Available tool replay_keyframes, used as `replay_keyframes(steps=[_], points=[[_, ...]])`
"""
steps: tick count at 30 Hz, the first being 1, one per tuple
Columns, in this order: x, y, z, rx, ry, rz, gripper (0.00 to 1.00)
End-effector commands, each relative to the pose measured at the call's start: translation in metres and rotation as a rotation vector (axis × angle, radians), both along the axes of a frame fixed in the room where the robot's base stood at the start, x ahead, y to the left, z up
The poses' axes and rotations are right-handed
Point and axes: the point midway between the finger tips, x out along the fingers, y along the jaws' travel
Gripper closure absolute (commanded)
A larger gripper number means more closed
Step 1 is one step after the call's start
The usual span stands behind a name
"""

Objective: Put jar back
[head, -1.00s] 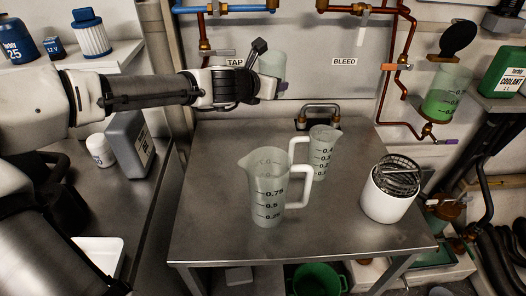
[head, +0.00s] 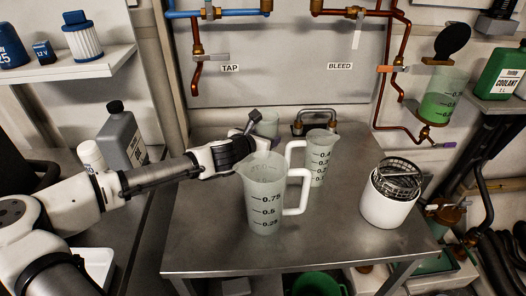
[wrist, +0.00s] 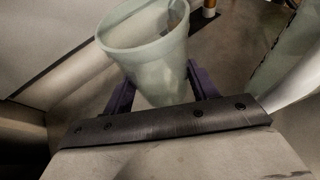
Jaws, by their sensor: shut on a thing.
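A translucent pale green jar (wrist: 150,62) with an open top is between the two dark fingers of my gripper (wrist: 162,85) in the wrist view. In the head view the jar (head: 267,124) shows at the table's back edge area, behind a large measuring jug (head: 262,205). My gripper (head: 256,138) is shut on it, and the jug's rim partly hides the gripper. The jar looks roughly upright. Whether its base touches the metal table (head: 200,240) is hidden.
A smaller measuring jug (head: 320,160) stands right of the jar, close by. A white canister with a metal basket (head: 388,200) stands at the table's right. Copper pipes and a tap spout (head: 318,112) are at the back. The table's front left is clear.

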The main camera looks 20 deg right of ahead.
Motion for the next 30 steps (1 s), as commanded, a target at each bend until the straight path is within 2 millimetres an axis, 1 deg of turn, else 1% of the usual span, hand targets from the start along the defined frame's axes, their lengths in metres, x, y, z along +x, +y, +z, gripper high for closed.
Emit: replay_keyframes(steps=[1, 7, 12, 15, 28, 29, 30], points=[[0.000, 0.000, -0.005, -0.003, 0.002, 0.000, 0.70], [0.000, 0.000, -0.018, -0.002, 0.002, 0.000, 0.70], [0.000, 0.000, -0.039, -0.003, 0.003, 0.002, 0.70], [0.000, 0.000, -0.048, -0.002, 0.001, 0.001, 0.70], [0.000, 0.000, -0.055, 0.001, -0.001, 0.000, 0.70], [0.000, 0.000, -0.055, 0.001, -0.001, 0.000, 0.41], [0.000, 0.000, -0.054, 0.001, -0.001, 0.000, 0.35]])
